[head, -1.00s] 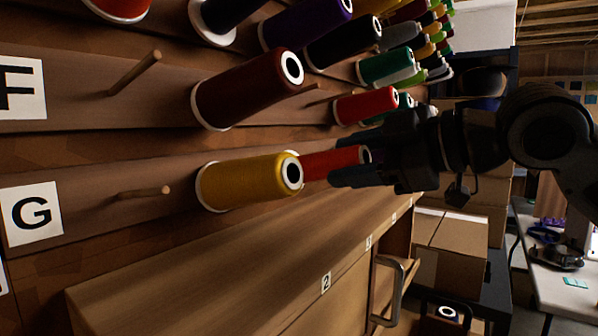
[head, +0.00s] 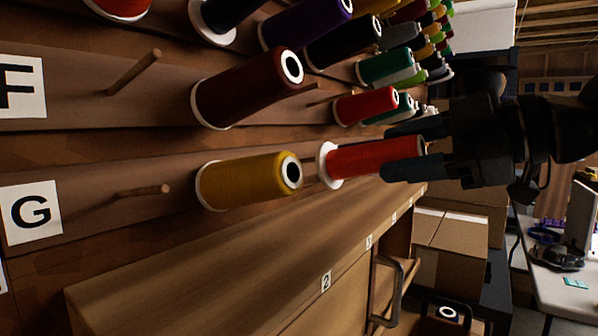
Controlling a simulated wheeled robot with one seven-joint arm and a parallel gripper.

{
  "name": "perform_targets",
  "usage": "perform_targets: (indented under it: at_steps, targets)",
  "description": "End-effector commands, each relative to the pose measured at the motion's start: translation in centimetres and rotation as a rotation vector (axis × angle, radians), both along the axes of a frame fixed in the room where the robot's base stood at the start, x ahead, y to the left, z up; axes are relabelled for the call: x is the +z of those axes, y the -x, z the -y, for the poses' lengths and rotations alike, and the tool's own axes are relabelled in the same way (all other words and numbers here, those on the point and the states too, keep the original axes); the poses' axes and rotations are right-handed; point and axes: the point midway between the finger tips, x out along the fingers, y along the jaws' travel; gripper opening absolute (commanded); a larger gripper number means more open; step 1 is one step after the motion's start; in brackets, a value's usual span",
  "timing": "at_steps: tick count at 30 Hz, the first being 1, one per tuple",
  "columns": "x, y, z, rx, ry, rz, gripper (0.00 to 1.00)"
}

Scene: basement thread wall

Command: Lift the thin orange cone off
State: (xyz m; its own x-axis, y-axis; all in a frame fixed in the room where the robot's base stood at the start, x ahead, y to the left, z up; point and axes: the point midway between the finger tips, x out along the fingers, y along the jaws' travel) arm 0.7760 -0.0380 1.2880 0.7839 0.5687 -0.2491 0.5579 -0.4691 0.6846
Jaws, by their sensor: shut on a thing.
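An orange-red thread cone (head: 362,158) with a white base lies sideways in my gripper (head: 422,158). My gripper is shut on its narrow end, one dark finger above and one below. The cone's white base faces the wall at left, just right of the yellow cone's tip. A short bit of wooden peg (head: 309,172) shows between the yellow cone and the white base. I cannot tell whether the peg still reaches into the held cone.
A yellow cone (head: 245,182) sits on row G beside a bare peg (head: 145,191). A dark red cone (head: 250,90) and a red cone (head: 362,106) sit on the row above. A wooden cabinet (head: 225,270) juts out below. Cardboard boxes (head: 445,245) stand behind.

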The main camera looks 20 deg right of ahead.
Motion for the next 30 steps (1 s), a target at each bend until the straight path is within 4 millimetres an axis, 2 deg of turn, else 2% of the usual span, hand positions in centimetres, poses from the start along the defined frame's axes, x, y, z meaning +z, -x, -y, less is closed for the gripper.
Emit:
perform_targets:
  at_steps: [14,30]
  targets:
    - [0.2,0.6,0.4,0.001,-0.001,0.000,0.22]
    - [2.8,3.4,2.5,0.000,0.001,0.001,0.22]
